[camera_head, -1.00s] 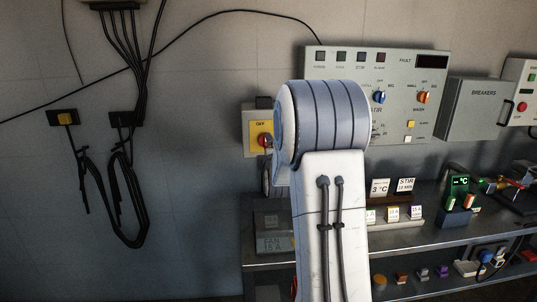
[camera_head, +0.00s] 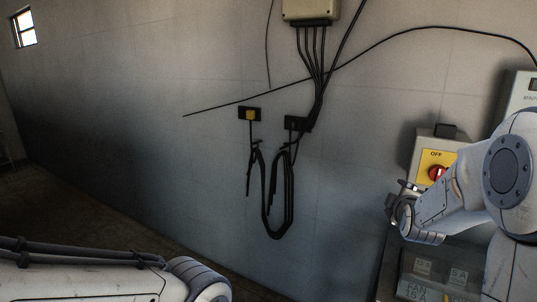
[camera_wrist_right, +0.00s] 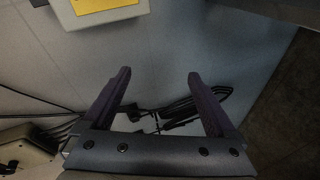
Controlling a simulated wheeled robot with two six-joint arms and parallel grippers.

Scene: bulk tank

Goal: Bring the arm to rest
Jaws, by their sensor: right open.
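My right arm (camera_head: 455,200) comes in from the right, its shoulder large and its forearm bent to the left. My right gripper (camera_head: 398,200) is at its left end, in front of the wall and beside the yellow OFF switch box (camera_head: 435,160). In the right wrist view its two dark fingers (camera_wrist_right: 159,74) are apart with nothing between them. The white switch box with its yellow plate (camera_wrist_right: 100,8) is beyond them at the top left. A part of my left arm (camera_head: 100,278) crosses the lower left; its gripper is out of view.
Black cables (camera_head: 275,200) hang in loops from two wall brackets, one with a yellow part (camera_head: 249,115). A junction box (camera_head: 310,10) is above.

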